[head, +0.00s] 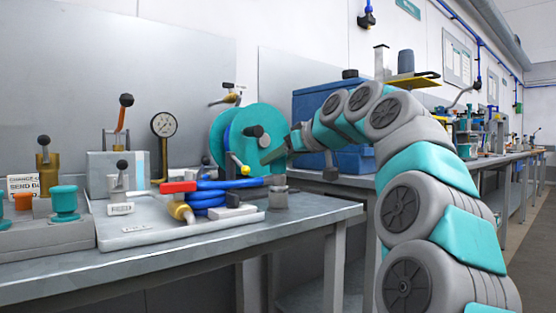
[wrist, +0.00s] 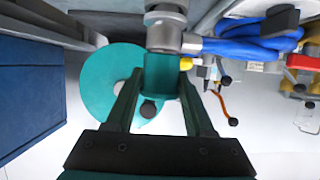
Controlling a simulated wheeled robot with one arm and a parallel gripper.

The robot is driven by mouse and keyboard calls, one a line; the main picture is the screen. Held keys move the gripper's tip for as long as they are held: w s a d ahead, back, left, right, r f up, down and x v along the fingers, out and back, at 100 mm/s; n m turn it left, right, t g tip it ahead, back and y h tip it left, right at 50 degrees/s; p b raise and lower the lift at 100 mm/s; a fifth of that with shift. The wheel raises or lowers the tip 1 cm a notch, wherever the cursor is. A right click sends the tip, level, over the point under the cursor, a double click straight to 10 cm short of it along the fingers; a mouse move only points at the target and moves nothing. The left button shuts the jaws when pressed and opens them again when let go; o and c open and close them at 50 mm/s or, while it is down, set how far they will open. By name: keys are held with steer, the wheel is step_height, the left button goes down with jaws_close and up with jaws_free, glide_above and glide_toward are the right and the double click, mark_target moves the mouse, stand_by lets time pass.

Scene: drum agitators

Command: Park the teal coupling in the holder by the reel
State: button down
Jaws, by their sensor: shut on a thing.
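My gripper (head: 270,157) is over the right end of the bench, in front of the teal reel (head: 262,118). In the wrist view my gripper (wrist: 162,88) is shut on the teal coupling (wrist: 162,73). The coupling's far end meets a grey metal fitting (wrist: 165,38) with a blue hose (wrist: 240,46) at its side. I cannot tell if they are joined. In the head view a short grey cylindrical post (head: 279,199), possibly the holder, stands below the gripper. The coupling is mostly hidden there by my fingers. The reel (wrist: 88,90) shows behind the fingers.
A coiled blue hose (head: 208,200) with a red handle (head: 178,187) lies on a pale tray (head: 125,234) left of the gripper. A yellow-ended lever (head: 245,170) is close by. A pressure gauge (head: 164,125) stands behind. Blue boxes (head: 310,105) are at the back right.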

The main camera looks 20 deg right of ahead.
steer(key=shift+f+b, duration=0.3)
stand_by(0.5)
steer(key=shift+c, duration=1)
jaws_free()
steer(key=shift+c, duration=0.4)
step_height(320, 180, up, 10)
steer(key=p, duration=0.8)
steer(key=shift+r+p, duration=0.1)
steer(key=shift+p, duration=0.25)
